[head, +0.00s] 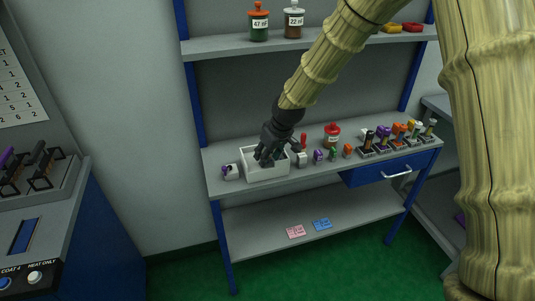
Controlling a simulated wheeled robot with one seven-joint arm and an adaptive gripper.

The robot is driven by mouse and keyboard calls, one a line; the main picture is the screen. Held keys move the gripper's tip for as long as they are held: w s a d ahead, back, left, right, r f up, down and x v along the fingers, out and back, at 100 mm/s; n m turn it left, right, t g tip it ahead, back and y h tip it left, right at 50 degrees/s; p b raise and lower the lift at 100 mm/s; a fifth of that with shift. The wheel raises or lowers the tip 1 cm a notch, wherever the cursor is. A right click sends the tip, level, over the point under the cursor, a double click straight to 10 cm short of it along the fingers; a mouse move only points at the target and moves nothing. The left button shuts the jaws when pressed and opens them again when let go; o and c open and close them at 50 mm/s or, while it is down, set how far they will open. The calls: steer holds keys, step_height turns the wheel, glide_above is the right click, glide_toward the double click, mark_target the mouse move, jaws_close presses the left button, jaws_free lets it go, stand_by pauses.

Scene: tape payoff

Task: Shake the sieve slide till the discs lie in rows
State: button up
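My gripper (268,156) is black and points down into a white open box (266,176) on the grey workbench. Its fingers reach down to or past the box's rim. The view is too small to tell whether they are open, shut or touching anything. The inside of the box is partly hidden by the gripper. I cannot make out a sieve slide or any discs in rows in this view.
Two labelled jars (259,22) are on the shelf above. Pink (296,231) and blue cards (322,224) lie on the lower shelf.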

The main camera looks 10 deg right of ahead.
jaws_close()
steer(key=shift+a, duration=0.15)
steer(key=shift+s+a, duration=0.15)
steer(key=shift+a, duration=1.1)
jaws_free()
steer(key=shift+r, duration=0.1)
steer(key=v, duration=1.1)
steer(key=shift+d+r, duration=0.15)
steer(key=shift+r, duration=0.2)
steer(key=shift+s, duration=0.15)
